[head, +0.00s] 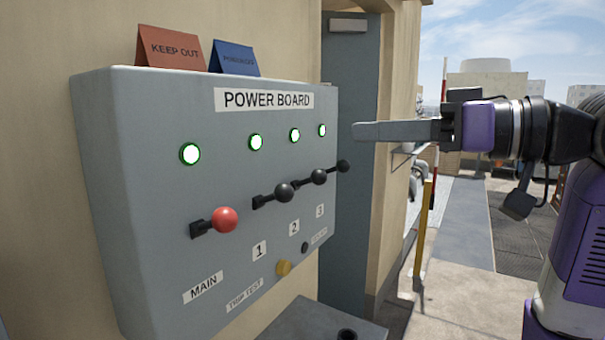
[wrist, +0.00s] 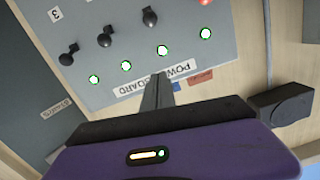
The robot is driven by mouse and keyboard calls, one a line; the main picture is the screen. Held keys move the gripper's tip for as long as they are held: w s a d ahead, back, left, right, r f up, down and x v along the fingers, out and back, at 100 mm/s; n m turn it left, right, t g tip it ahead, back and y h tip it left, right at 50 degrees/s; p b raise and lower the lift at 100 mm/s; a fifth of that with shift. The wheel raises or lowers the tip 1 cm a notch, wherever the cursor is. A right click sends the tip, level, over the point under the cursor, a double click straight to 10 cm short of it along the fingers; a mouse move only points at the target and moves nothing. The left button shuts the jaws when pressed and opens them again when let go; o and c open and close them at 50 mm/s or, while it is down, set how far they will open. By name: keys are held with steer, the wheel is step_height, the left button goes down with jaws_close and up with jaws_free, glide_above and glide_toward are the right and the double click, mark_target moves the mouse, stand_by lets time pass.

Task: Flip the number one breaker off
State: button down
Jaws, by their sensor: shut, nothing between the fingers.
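The grey power board (head: 150,215) carries a row of levers sticking out from its face. The number one breaker is the black-knobbed lever (head: 284,192) above the "1" label (head: 259,250), just right of the red-knobbed MAIN lever (head: 224,220). In the wrist view, which is upside down, the number one knob (wrist: 150,18) is near the top. The light above it (head: 256,142) is lit white with a green rim. My gripper (head: 357,131) is shut and empty, out in front of the board's right end, apart from all levers. Its fingers also show in the wrist view (wrist: 160,76).
Black levers two (head: 318,177) and three (head: 343,166) stand right of number one. A yellow trip test button (head: 284,268) is below. KEEP OUT (head: 170,49) and blue (head: 234,59) signs stand on top. A grey box top (head: 310,325) is below the board.

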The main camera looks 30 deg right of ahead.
steer(key=shift+s+f, duration=0.1)
steer(key=shift+f, duration=0.55)
steer(key=p, duration=0.3)
glide_above(273, 198)
steer(key=s+d, duration=0.3)
steer(key=d, duration=0.1)
step_height(273, 198, down, 4)
steer(key=shift+s+a+f, duration=0.15)
steer(key=shift+a+f, duration=0.15)
steer(key=shift+f, duration=0.3)
steer(key=shift+f, duration=0.2)
